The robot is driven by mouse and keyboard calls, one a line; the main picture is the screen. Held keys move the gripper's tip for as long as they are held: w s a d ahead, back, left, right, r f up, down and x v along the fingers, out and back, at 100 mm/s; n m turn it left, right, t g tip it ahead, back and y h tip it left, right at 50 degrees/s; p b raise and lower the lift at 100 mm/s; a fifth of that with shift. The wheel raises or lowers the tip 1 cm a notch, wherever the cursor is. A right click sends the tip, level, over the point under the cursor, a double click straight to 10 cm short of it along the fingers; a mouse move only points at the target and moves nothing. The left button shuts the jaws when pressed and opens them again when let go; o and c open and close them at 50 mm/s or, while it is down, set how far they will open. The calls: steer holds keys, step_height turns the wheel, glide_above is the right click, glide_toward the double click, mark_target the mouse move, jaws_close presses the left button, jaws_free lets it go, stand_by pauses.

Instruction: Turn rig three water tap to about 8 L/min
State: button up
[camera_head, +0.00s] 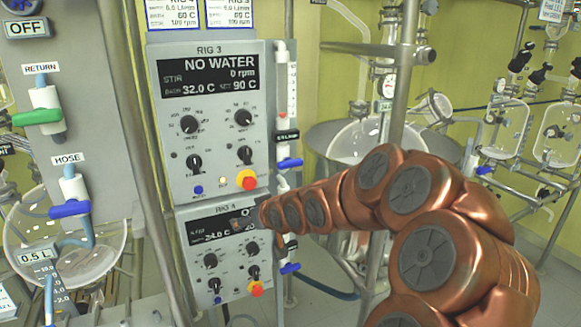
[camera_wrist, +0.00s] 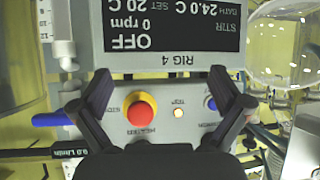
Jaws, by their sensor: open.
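Rig three's controller (camera_head: 213,120) reads NO WATER, 0 rpm, 32.0 C. Its water tap (camera_head: 289,162) has a blue lever, lying roughly sideways, at the controller's lower right. A small dark flow label (camera_head: 286,137) sits just above it, too small to read surely. The upside-down wrist view shows a blue lever (camera_wrist: 52,119) at left, outside the fingers. My gripper (camera_wrist: 160,88) is open and empty, facing the strip with rig three's red stop button (camera_wrist: 141,110).
Rig four's controller (camera_head: 225,255) is directly below, with its own blue tap (camera_head: 290,268). A metal post (camera_head: 398,90) and glass vessel (camera_head: 362,142) stand right of the taps. Another blue tap (camera_head: 70,208) marked HOSE is at left.

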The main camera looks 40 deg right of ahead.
steer(key=d+r+m+t+h, duration=0.1)
steer(key=d+r+t+h, duration=0.15)
steer(key=d, duration=0.65)
steer(key=m+t+h, duration=0.1)
steer(key=t+h, duration=0.1)
steer(key=t, duration=0.1)
glide_toward(292, 165)
steer(key=x, duration=0.4)
steer(key=shift+y, duration=0.25)
steer(key=shift+p+x, duration=1.05)
steer(key=shift+x, duration=2.55)
steer(key=shift+d, duration=0.1)
steer(key=shift+s, duration=0.1)
steer(key=c, duration=0.9)
